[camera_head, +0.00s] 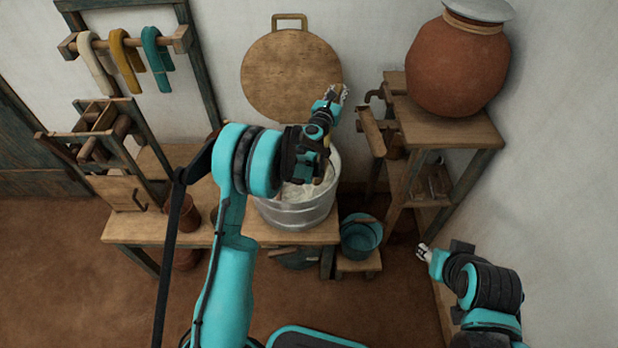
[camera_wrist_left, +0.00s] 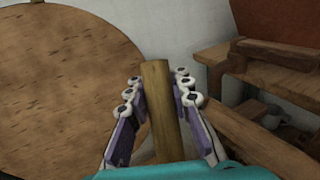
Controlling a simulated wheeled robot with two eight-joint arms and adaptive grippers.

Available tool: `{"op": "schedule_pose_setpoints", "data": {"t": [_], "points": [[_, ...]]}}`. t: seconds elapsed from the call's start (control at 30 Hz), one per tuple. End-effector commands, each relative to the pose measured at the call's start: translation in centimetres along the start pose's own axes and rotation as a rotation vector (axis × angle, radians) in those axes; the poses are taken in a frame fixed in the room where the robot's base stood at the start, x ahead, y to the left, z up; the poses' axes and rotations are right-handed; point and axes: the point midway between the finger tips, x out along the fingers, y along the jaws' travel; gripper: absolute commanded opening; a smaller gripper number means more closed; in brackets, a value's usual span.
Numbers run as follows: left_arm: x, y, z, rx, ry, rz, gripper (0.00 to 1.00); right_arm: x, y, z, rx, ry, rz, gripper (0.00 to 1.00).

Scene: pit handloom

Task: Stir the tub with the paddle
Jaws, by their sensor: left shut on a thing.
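A metal tub (camera_head: 296,212) with pale contents stands on the wooden bench. My left arm reaches over it and hides part of its opening. My left gripper (camera_head: 334,95) is above the tub, in front of the round wooden lid. In the left wrist view my left gripper (camera_wrist_left: 160,92) is shut on a wooden handle (camera_wrist_left: 160,105), which I take to be the paddle's. The paddle's lower end is hidden, so I cannot tell whether it is in the tub. My right gripper (camera_head: 424,252) is low at the right, away from the tub; its fingers are too small to read.
The round wooden lid (camera_head: 290,78) leans on the back wall. A wooden stand (camera_head: 450,130) with a large clay pot (camera_head: 456,65) is right of the tub. A teal bucket (camera_head: 361,236) sits on a low stool. A yarn rack (camera_head: 125,44) hangs at left.

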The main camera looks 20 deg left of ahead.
Motion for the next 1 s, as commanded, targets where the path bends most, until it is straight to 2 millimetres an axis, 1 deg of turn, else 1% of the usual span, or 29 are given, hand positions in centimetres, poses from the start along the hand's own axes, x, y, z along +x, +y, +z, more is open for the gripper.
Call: {"op": "schedule_pose_setpoints", "data": {"t": [0.03, 0.6, 0.77, 1.0], "points": [[0.0, 0.0, 1.0, 0.000, 0.000, 0.000, 0.00, -0.6, 0.0, -0.4, 0.000, 0.000, 0.000, 0.40], [0.0, 0.0, 8.1, 0.000, 0.000, 0.000, 0.00, -3.9, 0.0, -2.8, 0.000, 0.000, 0.000, 0.40], [0.0, 0.0, 9.0, 0.000, 0.000, 0.000, 0.00, -4.2, 0.0, -3.0, 0.000, 0.000, 0.000, 0.40], [0.0, 0.0, 8.9, 0.000, 0.000, 0.000, 0.00, -4.2, 0.0, -3.0, 0.000, 0.000, 0.000, 0.40]]}}
